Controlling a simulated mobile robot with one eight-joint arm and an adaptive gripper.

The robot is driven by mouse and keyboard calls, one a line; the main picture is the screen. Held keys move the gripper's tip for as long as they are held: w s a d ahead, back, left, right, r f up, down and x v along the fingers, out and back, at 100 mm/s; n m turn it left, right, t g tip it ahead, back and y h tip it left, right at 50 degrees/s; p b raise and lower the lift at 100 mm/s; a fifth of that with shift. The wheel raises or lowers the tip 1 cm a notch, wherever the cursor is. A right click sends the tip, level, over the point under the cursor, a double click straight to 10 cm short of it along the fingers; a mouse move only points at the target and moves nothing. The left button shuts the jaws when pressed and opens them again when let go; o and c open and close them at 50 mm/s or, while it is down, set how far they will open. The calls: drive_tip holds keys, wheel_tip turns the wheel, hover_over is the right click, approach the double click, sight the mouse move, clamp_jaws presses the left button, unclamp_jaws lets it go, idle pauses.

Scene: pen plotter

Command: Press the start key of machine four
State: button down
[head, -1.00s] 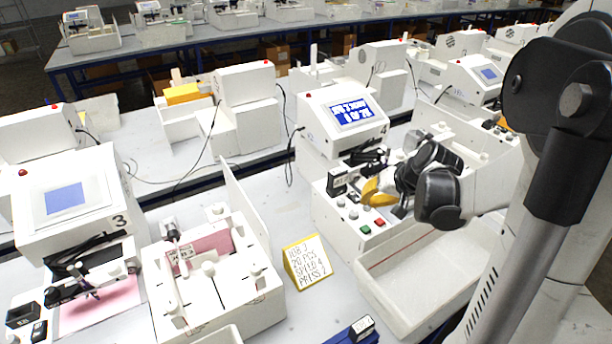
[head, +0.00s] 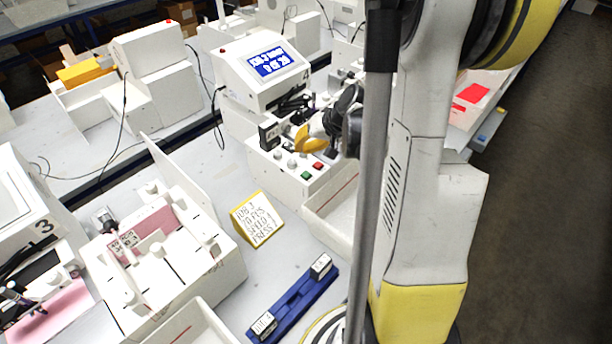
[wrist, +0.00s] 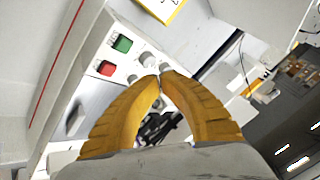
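Machine four (head: 240,78) is a white unit with a lit blue screen (head: 275,62) and a "4" on its side. Its front panel has a green key (head: 306,175) and a red key (head: 318,165) beside pale knobs. In the wrist view, the green key (wrist: 122,43) and red key (wrist: 106,68) lie left of my fingertips. My gripper (head: 301,140) has yellow fingers over the panel. In the wrist view, its fingertips (wrist: 163,71) meet with nothing between them, near the knobs (wrist: 148,60); I cannot tell whether they touch one. No key lettering is readable.
A yellow-edged job card (head: 257,218) stands left of the panel. A white tray (head: 325,212) is in front of it, partly hidden by my arm. A blue rack (head: 295,300) with labelled blocks lies nearer. Machine three's part (head: 165,262) stands left. An open aisle is at right.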

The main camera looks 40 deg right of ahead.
drive_tip(key=b, duration=0.5)
approach(297, 172)
drive_tip(key=x, duration=0.5)
drive_tip(key=shift+w+a+r, duration=0.15)
drive_tip(key=shift+w+r, duration=0.1)
drive_tip(key=shift+w, duration=0.1)
idle(0.4)
drive_tip(key=shift+f+b, duration=0.45)
drive_tip(key=shift+b, duration=0.15)
drive_tip(key=shift+f+b, duration=0.4)
idle(0.4)
drive_tip(key=shift+r, duration=0.15)
drive_tip(key=shift+r+p, duration=0.55)
drive_tip(key=shift+r, duration=0.2)
drive_tip(key=shift+r+p, duration=1.85)
drive_tip(key=shift+r, duration=0.7)
